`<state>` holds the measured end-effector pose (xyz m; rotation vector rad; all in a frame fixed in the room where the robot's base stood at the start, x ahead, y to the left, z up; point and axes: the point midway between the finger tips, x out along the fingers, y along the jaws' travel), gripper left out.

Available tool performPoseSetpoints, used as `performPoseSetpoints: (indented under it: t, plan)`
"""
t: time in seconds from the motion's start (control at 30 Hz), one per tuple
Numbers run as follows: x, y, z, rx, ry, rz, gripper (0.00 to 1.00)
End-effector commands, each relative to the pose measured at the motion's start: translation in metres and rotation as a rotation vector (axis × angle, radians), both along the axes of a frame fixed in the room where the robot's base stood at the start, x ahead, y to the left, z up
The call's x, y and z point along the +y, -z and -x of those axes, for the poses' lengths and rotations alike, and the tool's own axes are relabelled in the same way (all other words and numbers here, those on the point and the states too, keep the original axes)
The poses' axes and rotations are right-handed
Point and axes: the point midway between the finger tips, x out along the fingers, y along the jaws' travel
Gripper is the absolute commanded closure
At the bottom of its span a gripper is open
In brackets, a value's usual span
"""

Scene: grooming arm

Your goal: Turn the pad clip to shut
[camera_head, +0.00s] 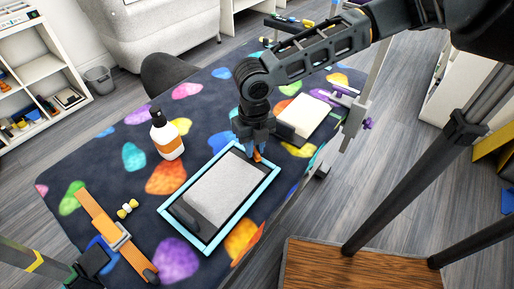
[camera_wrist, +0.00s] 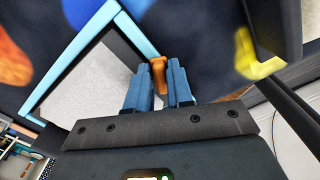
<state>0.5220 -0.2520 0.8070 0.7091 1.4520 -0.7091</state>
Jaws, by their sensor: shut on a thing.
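The pad (camera_head: 222,193) is a grey panel in a light-blue frame on the patterned table, and it also shows in the wrist view (camera_wrist: 92,82). The orange clip (camera_head: 257,155) sits at the frame's far right edge, and in the wrist view (camera_wrist: 158,70) it stands between my fingertips. My gripper (camera_head: 254,148) points down at that edge, and its blue fingers (camera_wrist: 160,80) are closed around the clip. Part of the clip is hidden by the fingers.
A white and orange bottle (camera_head: 166,138) stands left of the frame. An orange strap with a buckle (camera_head: 117,236) and a small bone-shaped toy (camera_head: 128,209) lie at the lower left. A pale block (camera_head: 301,117) lies behind my gripper on the right. A rail runs along the table's right side.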

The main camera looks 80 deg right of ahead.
Motion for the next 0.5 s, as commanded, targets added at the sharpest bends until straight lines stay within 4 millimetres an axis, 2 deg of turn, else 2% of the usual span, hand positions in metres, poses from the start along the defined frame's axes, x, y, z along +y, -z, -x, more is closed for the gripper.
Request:
performPoseSetpoints:
  t: [0.5]
  plan:
    - [-0.0004,-0.0017,0.0,0.0,0.078,0.0,1.0]
